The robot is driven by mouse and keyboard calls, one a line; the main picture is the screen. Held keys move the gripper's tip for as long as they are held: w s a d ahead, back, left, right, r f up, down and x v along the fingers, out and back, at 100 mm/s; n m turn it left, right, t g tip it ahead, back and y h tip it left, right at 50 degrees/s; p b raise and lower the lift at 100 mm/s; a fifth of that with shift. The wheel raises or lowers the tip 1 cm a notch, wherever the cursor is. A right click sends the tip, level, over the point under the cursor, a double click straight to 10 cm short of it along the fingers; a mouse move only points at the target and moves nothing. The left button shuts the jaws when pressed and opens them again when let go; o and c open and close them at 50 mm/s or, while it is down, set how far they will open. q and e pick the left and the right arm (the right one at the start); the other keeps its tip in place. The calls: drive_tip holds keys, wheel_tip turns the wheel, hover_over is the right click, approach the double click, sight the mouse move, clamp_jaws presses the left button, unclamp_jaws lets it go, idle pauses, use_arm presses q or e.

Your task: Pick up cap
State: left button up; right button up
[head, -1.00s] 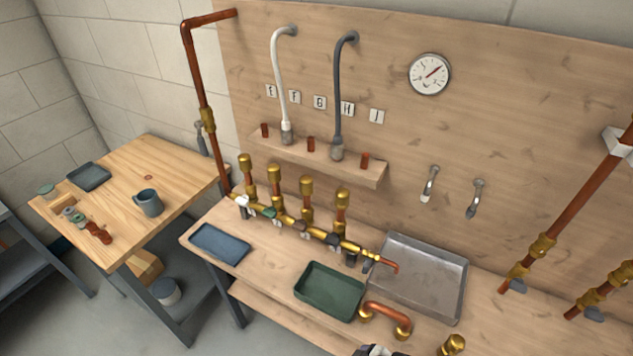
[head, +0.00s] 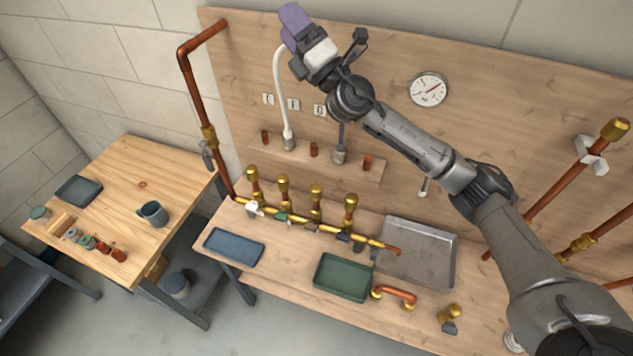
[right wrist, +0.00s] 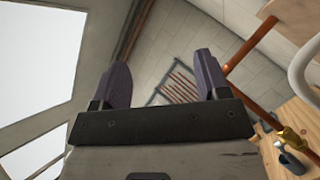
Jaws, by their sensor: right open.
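My right gripper (head: 292,27) is raised high in front of the top of the wooden wall panel, above the white hose. Its purple fingers are apart in the right wrist view (right wrist: 163,72), with nothing between them. I cannot tell for certain which thing is the cap. Several upright brass fittings stand along the brass manifold (head: 320,227), well below the gripper. A separate brass piece (head: 449,312) stands on the bench right of the copper bend (head: 395,292). My left gripper is not in view.
The bench holds a blue tray (head: 233,247), a green tray (head: 342,277) and a grey metal tray (head: 425,255). A white hose (head: 279,90) and a copper pipe (head: 196,95) rise near my gripper.

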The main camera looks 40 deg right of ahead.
wheel_tip(320, 180, down, 4)
drive_tip(key=w+a+n+g+y, duration=0.2)
drive_tip(key=n+g+y, duration=0.45)
drive_tip(key=n, duration=0.35)
drive_tip(key=n+g+h, duration=0.7)
drive_tip(key=n+g, duration=0.7)
drive_tip(key=g, duration=0.3)
approach(318, 187)
drive_tip(key=shift+n, duration=0.3)
drive_tip(key=x, duration=0.4)
drive_tip(key=p+x, duration=0.1)
drive_tip(key=x, duration=0.1)
drive_tip(key=shift+w+a+r, duration=0.1)
drive_tip(key=shift+w, duration=0.25)
drive_tip(key=shift+s+p+x, duration=0.15)
drive_tip(key=shift+p+x, duration=0.25)
drive_tip(key=shift+x, duration=0.7)
drive_tip(key=shift+s+p+x, duration=0.15)
drive_tip(key=shift+p+x, duration=0.25)
drive_tip(key=shift+x, duration=0.7)
drive_tip(key=shift+w+f, duration=0.1)
drive_tip(key=shift+f, duration=0.35)
drive_tip(key=shift+c, duration=0.2)
